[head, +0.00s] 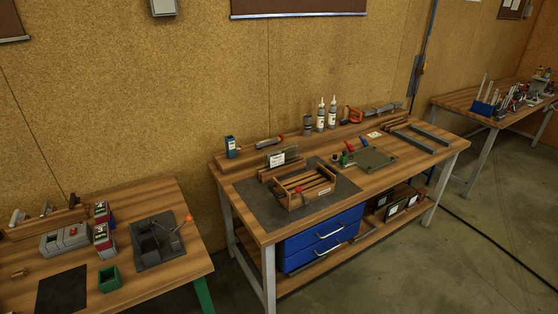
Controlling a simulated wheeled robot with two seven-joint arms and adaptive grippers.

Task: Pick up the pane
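A thin dark upright sheet, which looks like the pane (292,155), stands in a low wooden holder (266,175) on the middle workbench, with a white label (276,159) at its front. It is small in the picture, and I cannot tell whether it is clear glass. A slatted wooden rack (292,203) stands just in front of it on a dark mat (262,207). A flat grey-green plate (371,160) lies further right on the same bench. Neither of my grippers is in view.
The middle workbench (420,170) also carries bottles (332,113), clamps, a grey metal frame (428,138) and hand tools. Blue drawers (322,234) hang below. A left bench (190,262) holds boxes and tools. Another cluttered bench (460,99) stands far right. Open floor (440,260) lies in front at right.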

